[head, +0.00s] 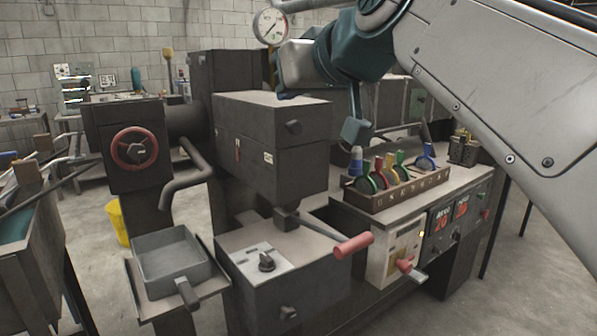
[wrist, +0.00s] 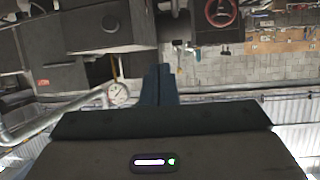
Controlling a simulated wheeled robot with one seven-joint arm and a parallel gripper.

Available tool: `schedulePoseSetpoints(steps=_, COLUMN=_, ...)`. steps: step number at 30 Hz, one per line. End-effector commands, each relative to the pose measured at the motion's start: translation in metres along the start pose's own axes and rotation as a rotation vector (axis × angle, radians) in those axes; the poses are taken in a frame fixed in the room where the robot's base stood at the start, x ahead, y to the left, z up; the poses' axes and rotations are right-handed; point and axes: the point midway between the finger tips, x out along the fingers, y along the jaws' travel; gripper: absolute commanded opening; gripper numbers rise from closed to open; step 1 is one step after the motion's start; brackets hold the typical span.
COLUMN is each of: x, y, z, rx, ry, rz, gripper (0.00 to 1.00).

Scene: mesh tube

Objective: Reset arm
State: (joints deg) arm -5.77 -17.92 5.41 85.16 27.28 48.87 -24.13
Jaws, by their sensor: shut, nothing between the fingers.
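My arm (head: 500,75) reaches in from the upper right of the head view, raised above the machines and the bench, with its teal joint (head: 358,45) near the top middle. In the wrist view my gripper (wrist: 160,72) shows two dark blue fingers side by side, closed together and empty. No object touches the fingers there. The wrist picture is upside down, with the room's wall and machines beyond the fingers.
A dark machine (head: 270,135) stands below and left of the arm. A wooden tray (head: 400,190) of colored handled tools sits on the bench under it. A pressure gauge (head: 270,26) and a red handwheel (head: 134,148) are left. A grey pan (head: 170,262) stands lower left.

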Motion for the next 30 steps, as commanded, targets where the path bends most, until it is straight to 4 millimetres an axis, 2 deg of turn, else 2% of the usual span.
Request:
schedulePoseSetpoints(steps=2, x=0.000, y=0.007, z=0.004, rx=0.022, ry=-0.042, rz=0.017, gripper=0.00)
schedulePoseSetpoints(steps=8, x=0.001, y=0.028, z=0.035, rx=0.092, ry=-0.176, rz=0.076, gripper=0.00)
schedulePoseSetpoints(steps=14, x=-0.012, y=0.054, z=0.092, rx=0.199, ry=-0.384, rz=0.171, gripper=0.00)
schedulePoseSetpoints(steps=20, x=-0.045, y=0.068, z=0.159, rx=0.303, ry=-0.598, rz=0.268, gripper=0.00)
schedulePoseSetpoints(steps=24, x=-0.075, y=0.070, z=0.204, rx=0.365, ry=-0.738, rz=0.330, gripper=0.00)
schedulePoseSetpoints(steps=30, x=-0.109, y=0.065, z=0.249, rx=0.420, ry=-0.870, rz=0.386, gripper=0.00)
